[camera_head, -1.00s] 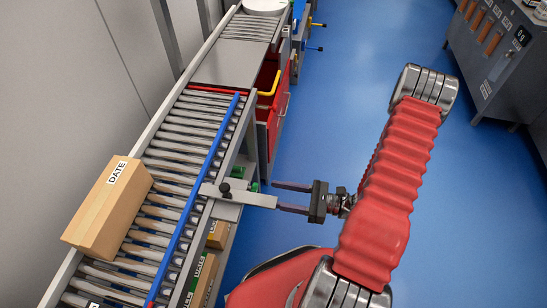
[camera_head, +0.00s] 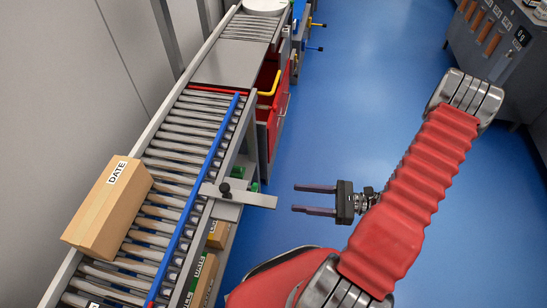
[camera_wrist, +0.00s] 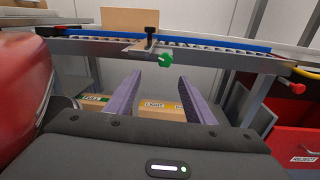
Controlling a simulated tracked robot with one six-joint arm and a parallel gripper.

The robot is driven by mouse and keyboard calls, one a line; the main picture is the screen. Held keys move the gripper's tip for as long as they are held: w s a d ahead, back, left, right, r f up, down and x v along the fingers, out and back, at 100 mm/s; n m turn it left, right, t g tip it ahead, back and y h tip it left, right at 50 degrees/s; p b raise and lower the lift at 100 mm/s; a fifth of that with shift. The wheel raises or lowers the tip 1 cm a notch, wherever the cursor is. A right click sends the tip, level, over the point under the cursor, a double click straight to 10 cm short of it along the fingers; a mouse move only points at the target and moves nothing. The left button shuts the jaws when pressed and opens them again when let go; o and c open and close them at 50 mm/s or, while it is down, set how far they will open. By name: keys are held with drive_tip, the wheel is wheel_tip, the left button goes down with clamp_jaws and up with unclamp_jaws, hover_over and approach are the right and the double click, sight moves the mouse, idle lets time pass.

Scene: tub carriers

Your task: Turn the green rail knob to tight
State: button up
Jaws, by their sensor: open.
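The green rail knob (camera_wrist: 166,59) shows in the wrist view below the conveyor's near edge, at the end of a metal bracket. The black knob also shows in the wrist view (camera_wrist: 151,35). My gripper (camera_head: 297,199) is open and empty, to the right of the bracket's end with a clear gap. In the wrist view its two purple fingers point toward the conveyor, apart from the green knob and below it.
A blue guide rail (camera_head: 196,190) runs along the roller conveyor. A cardboard box (camera_head: 108,214) marked DATE sits on the rollers. More boxes (camera_wrist: 160,106) stand on a shelf below. A red bin (camera_wrist: 298,140) marked REJECT is at right.

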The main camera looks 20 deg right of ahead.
drive_tip(key=a+r+n+g+h, duration=0.1)
drive_tip(key=a+r+n+h, duration=0.2)
drive_tip(key=r+n+h, duration=0.2)
drive_tip(key=s+a+r+n+g+h, duration=0.1)
drive_tip(key=a+r+n+h, duration=0.3)
drive_tip(key=r+n, duration=0.7)
drive_tip(key=s+a+r+n+g+h, duration=0.1)
drive_tip(key=a+r+n+g+h, duration=0.2)
drive_tip(key=r+n, duration=0.5)
drive_tip(key=shift+s+a+r+h, duration=0.15)
drive_tip(key=shift+a+r+h, duration=0.35)
drive_tip(key=shift+r+h, duration=1.15)
idle(1.7)
drive_tip(key=shift+r+y, duration=0.35)
